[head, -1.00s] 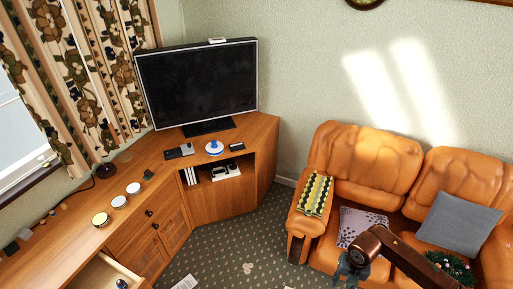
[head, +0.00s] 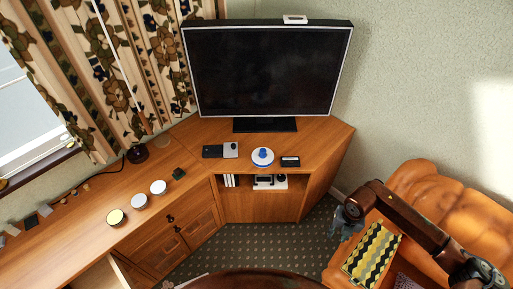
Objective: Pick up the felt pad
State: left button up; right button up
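I cannot tell for sure which thing is the felt pad. A small dark green square piece (head: 178,173) lies flat on the wooden cabinet top, left of the TV. Several small flat grey and brown pieces, one of them a grey piece (head: 45,210), lie at the far left of the cabinet near the window. My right gripper (head: 345,224) hangs in the air at the right, in front of the sofa arm and far from these pieces. Nothing shows in it, and its fingers are too small to read. My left gripper is out of view.
The wooden corner cabinet (head: 75,210) carries a TV (head: 267,70), a blue-and-white round object (head: 262,156), a black box (head: 290,162) and several round tins, one yellowish (head: 116,217). A drawer stands open at lower left. An orange sofa (head: 430,190) holds a patterned board (head: 372,252).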

aim_at(178, 172)
jog(key=u, duration=0.8)
jog(key=i, duration=0.95)
jog(key=u, duration=1.2)
jog(key=i, duration=0.25)
jog(key=u, duration=0.15)
